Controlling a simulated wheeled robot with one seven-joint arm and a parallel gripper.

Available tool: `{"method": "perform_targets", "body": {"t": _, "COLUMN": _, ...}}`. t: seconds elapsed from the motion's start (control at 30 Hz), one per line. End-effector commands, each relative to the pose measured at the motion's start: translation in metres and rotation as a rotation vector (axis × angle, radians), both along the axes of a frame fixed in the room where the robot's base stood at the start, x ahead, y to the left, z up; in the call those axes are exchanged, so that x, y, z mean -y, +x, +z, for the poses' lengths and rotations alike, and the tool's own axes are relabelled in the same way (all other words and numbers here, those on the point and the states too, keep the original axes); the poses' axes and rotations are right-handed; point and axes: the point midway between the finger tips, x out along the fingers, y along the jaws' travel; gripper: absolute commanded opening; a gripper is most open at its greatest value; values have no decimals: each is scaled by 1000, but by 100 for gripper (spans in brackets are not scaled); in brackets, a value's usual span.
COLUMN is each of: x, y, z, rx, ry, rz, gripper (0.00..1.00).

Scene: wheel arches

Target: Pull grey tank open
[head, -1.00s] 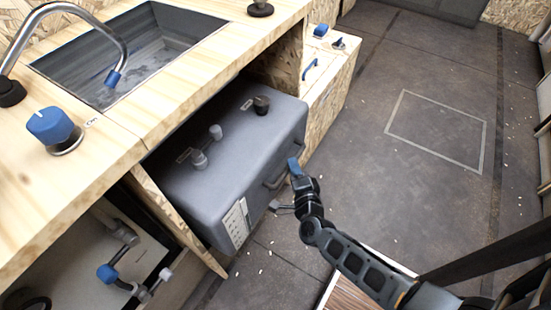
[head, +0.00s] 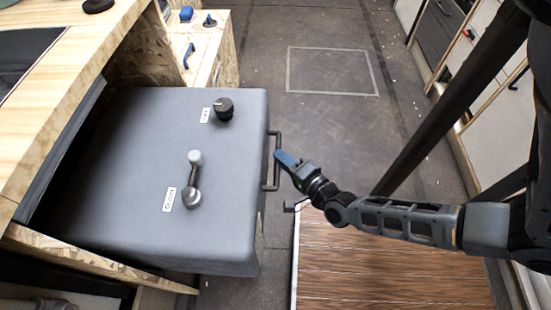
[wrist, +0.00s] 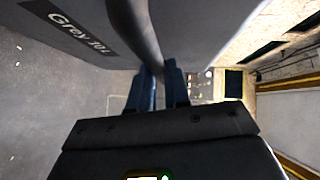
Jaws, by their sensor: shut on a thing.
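The grey tank (head: 130,150) stands far out of the wooden cabinet below the sink counter, its top largely exposed. A black cap and a grey fitting sit on its top. Its dark handle (head: 277,163) is on the right-hand face. My gripper (head: 279,158) is shut on this handle, and the arm reaches in from the right. In the wrist view, the tank's face (wrist: 65,22) with a "Grey" label fills the upper left, and the blue fingers of my gripper (wrist: 161,75) are on the handle bar (wrist: 136,35). The tank's rear end is hidden under the counter.
The wooden counter (head: 110,40) overhangs the tank at left. A wood-slat panel (head: 390,275) lies on the floor at lower right, below my arm. Grey floor (head: 335,125) is clear beyond it. Cabinets (head: 500,115) line the right side.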

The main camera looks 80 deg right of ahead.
Motion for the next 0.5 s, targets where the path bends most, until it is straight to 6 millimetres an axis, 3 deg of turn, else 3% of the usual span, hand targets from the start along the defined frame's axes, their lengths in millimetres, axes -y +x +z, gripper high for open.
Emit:
{"method": "perform_targets", "body": {"t": 0.27, "x": -1, "y": -1, "z": -4, "rx": -7, "ry": 6, "rz": 1, "gripper": 0}}
{"method": "perform_targets", "body": {"t": 0.3, "x": -1, "y": -1, "z": -4, "rx": -7, "ry": 6, "rz": 1, "gripper": 21}}
{"method": "perform_targets", "body": {"t": 0.5, "x": -1, "y": -1, "z": -2, "rx": -4, "ry": 4, "rz": 0, "gripper": 40}}
